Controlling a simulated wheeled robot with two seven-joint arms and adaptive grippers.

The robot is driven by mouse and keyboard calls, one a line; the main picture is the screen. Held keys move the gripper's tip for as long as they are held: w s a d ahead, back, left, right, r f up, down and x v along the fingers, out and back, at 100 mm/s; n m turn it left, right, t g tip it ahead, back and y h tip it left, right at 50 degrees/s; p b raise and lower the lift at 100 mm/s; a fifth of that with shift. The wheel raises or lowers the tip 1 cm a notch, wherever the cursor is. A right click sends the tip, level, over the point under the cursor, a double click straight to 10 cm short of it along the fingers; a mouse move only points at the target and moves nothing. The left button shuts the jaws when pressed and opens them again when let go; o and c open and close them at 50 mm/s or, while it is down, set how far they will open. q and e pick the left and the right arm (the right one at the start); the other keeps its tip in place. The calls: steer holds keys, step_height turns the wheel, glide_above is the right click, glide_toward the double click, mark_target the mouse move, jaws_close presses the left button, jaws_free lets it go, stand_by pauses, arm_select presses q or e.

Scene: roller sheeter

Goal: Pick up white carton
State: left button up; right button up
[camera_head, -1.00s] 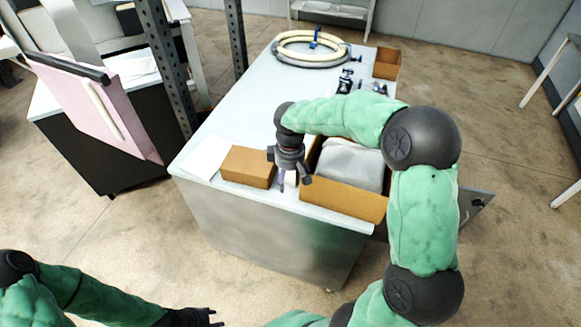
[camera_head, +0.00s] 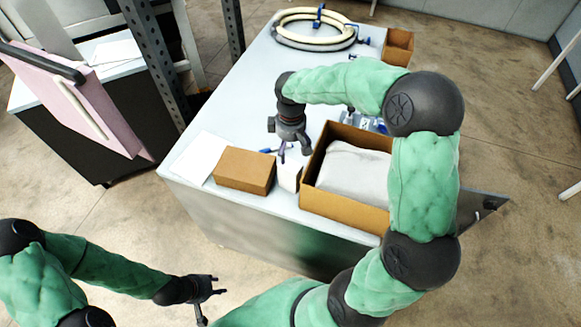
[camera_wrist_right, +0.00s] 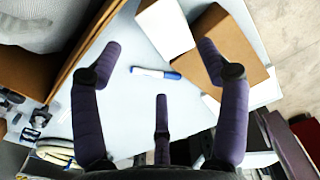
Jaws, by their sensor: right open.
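The white carton (camera_head: 289,176) is a small upright block on the table near its front edge. It stands between a closed brown box (camera_head: 244,171) and a large open brown box (camera_head: 352,203). In the right wrist view the white carton (camera_wrist_right: 165,28) is near the top, beside the closed brown box (camera_wrist_right: 228,45). My right gripper (camera_head: 293,152) is open and empty, above and just behind the carton; its spread fingers (camera_wrist_right: 160,66) point toward it without visible contact. My left gripper (camera_head: 210,302) is open and empty, low in front of the table.
A blue-and-white marker (camera_wrist_right: 155,72) lies behind the carton. The open box holds a grey-white bundle (camera_head: 355,172). White paper (camera_head: 200,157) lies left of the closed box. A coiled hose (camera_head: 313,30) and small brown box (camera_head: 398,47) are at the back. The table's left middle is clear.

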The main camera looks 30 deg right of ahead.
mark_target(291, 162)
steer(key=f, duration=0.4)
steer(key=shift+s+a+f, duration=0.1)
steer(key=shift+s+f, duration=0.1)
steer(key=shift+f, duration=0.1)
steer(key=shift+s+f+b, duration=0.1)
steer(key=shift+f+b, duration=0.25)
steer(key=shift+f, duration=2.6)
steer(key=c, duration=1.1)
